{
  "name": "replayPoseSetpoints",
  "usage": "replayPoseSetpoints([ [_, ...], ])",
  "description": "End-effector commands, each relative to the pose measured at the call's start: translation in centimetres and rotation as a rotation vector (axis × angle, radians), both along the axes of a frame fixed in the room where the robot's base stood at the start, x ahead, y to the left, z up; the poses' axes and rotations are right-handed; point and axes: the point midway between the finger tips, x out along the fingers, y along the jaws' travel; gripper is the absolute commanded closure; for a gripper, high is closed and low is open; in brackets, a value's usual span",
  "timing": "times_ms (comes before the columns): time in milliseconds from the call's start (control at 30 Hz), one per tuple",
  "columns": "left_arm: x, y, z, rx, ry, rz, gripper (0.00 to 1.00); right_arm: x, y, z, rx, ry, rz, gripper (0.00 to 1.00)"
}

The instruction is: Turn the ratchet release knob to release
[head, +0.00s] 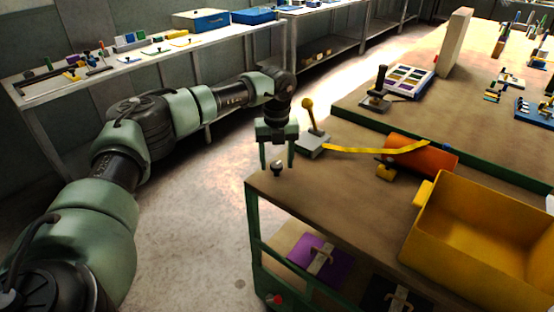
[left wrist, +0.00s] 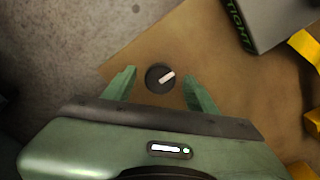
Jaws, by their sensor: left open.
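The ratchet release knob (head: 277,168) is a small dark round knob near the corner of the brown cart top. In the left wrist view the knob (left wrist: 160,78) shows a white pointer line slanting up to the right. My left gripper (head: 277,165) is open and points down over the knob. In the left wrist view its two green fingers stand on either side of the knob, apart from it. A grey ratchet block (head: 312,146) with a yellow-knobbed lever (head: 309,110) stands behind the knob, with a yellow strap (head: 375,150) running from it. My right gripper is not in view.
A yellow bin (head: 480,235) stands at the right. Purple (head: 315,254) and dark cases lie on the shelf below. The cart's corner edge is close to the knob; open floor lies to the left.

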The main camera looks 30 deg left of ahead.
Motion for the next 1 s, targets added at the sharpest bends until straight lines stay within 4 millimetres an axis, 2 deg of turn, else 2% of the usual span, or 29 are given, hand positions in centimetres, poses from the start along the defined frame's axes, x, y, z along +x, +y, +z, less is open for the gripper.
replayPoseSetpoints([
  [100,0.01,-0.02,-0.23,-0.001,-0.001,0.0,0.43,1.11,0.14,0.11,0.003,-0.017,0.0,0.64],
  [267,0.02,-0.02,-0.23,-0.001,-0.001,0.0,0.43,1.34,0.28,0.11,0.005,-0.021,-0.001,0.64],
  [467,0.02,-0.02,-0.21,-0.001,-0.001,-0.001,0.96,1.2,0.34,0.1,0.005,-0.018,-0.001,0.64],
  [500,0.02,-0.02,-0.2,-0.001,-0.001,0.0,1.0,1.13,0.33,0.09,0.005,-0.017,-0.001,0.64],
  [767,0.02,-0.02,-0.13,-0.001,-0.001,-0.024,1.0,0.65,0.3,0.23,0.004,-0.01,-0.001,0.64],
  [1000,0.04,-0.03,-0.05,0.0,0.0,-0.14,1.0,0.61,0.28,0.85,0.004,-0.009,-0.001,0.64],
])
